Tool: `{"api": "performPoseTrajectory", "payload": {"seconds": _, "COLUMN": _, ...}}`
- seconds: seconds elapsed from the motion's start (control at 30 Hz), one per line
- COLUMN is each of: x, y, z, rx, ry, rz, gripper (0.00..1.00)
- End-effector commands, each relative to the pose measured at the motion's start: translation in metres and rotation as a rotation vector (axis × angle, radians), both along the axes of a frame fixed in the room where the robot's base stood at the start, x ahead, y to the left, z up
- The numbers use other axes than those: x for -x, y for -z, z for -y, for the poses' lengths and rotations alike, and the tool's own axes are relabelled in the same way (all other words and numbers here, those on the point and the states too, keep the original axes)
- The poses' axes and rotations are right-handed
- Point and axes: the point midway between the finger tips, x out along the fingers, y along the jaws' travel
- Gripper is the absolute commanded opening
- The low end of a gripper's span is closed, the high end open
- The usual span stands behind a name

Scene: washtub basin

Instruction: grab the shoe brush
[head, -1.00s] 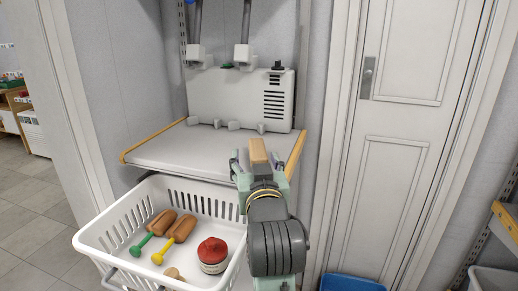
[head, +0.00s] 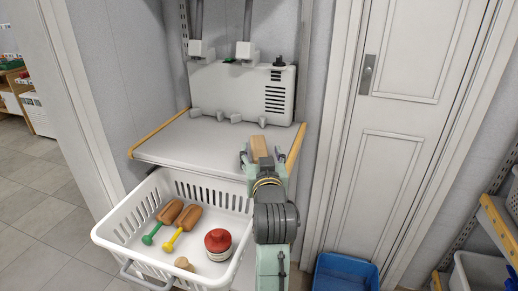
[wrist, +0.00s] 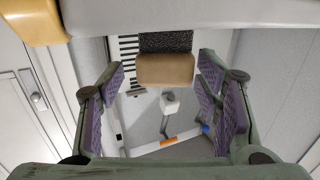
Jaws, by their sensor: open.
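The shoe brush shows as a tan wooden block (head: 259,147) at the right front of the white shelf in the head view. In the wrist view its wooden back (wrist: 165,70) faces me, with dark bristles (wrist: 165,41) above it. My gripper (head: 264,158) is at the shelf's front right, right at the brush. Its jaws are open, one purple-padded finger on each side of the brush, with a gap on both sides in the wrist view. My gripper hides the brush's near end in the head view.
A white basket (head: 118,232) below the shelf (head: 190,143) holds two brown-headed tools with green and yellow handles and a red-lidded jar (head: 218,243). A white vented unit (head: 235,95) stands behind the shelf. A blue bin (head: 345,272) is on the floor at right.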

Motion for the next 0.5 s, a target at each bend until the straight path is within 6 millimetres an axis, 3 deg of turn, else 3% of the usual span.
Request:
{"api": "performPoseTrajectory", "payload": {"seconds": 0.3, "x": -0.042, "y": 0.004, "z": -0.007, "rx": 0.0, "ry": -0.001, "rz": -0.002, "gripper": 0.58}}
{"api": "performPoseTrajectory", "payload": {"seconds": 0.5, "x": -0.046, "y": 0.005, "z": -0.008, "rx": 0.001, "ry": -0.001, "rz": 0.0, "gripper": 0.58}}
